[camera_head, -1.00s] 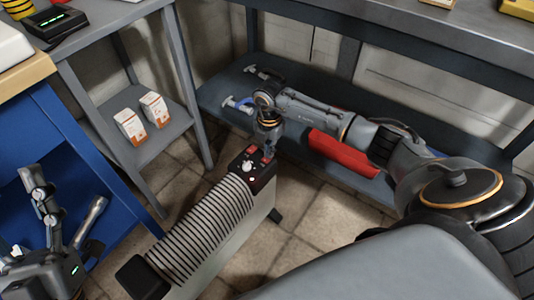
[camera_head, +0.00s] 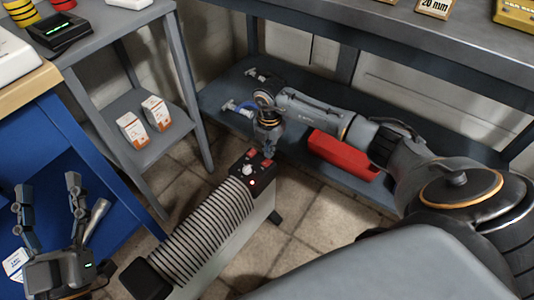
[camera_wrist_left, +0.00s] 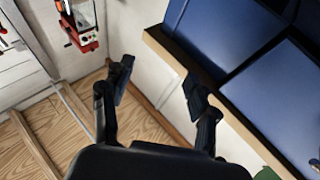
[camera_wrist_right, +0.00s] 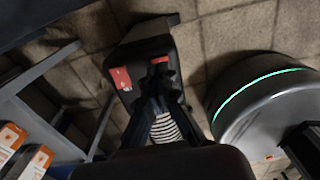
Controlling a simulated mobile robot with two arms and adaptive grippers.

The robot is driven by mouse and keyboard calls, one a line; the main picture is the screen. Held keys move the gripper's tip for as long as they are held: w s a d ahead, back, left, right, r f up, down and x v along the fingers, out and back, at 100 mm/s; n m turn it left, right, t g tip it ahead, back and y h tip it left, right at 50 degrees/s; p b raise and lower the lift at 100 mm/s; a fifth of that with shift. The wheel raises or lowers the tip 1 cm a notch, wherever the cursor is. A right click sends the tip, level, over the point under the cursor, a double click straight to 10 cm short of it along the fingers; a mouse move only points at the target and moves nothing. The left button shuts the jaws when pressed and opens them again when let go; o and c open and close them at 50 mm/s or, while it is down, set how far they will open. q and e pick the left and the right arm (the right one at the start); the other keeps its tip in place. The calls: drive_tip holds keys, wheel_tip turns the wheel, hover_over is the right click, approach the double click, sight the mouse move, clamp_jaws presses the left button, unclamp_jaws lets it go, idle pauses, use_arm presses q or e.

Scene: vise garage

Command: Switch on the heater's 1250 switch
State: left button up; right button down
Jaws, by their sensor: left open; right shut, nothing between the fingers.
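The heater (camera_head: 205,225) stands on the floor, a light-sided unit with a ribbed top. One red switch (camera_head: 251,153) is on the left and the other (camera_head: 268,164) on the right; labels are too small to read. My right gripper (camera_head: 268,152) is shut and empty, pointing down just over the right-hand switch; contact cannot be told. The right wrist view shows both red switches (camera_wrist_right: 121,78) near its fingers. My left gripper (camera_head: 47,188) is open and empty, away from the heater.
A grey shelf (camera_head: 150,155) with two small boxes stands left of the heater. A low dark shelf (camera_head: 215,98) behind carries a red toolbox (camera_head: 340,153). A blue cabinet (camera_head: 90,165) is beside my left gripper. Tiled floor is open right of the heater.

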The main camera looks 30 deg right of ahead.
sight(269, 160)
drive_tip(key=shift+r+p, duration=0.3)
drive_tip(key=shift+r, duration=0.1)
drive_tip(key=shift+r+p, duration=1.4)
drive_tip(key=shift+r, duration=0.05)
use_arm(q)
drive_tip(key=s+a+f+g+y, duration=0.2)
drive_tip(key=f+g, duration=0.4)
drive_tip(key=f, duration=0.3)
drive_tip(key=s+a+f+g+y+p, duration=0.1)
drive_tip(key=s+f+g+y, duration=0.1)
drive_tip(key=f+g, duration=0.3)
drive_tip(key=shift+a+f+n+g, duration=0.3)
drive_tip(key=shift+a+f+g, duration=0.1)
drive_tip(key=shift+f, duration=1.65)
use_arm(e)
drive_tip(key=shift+r, duration=0.5)
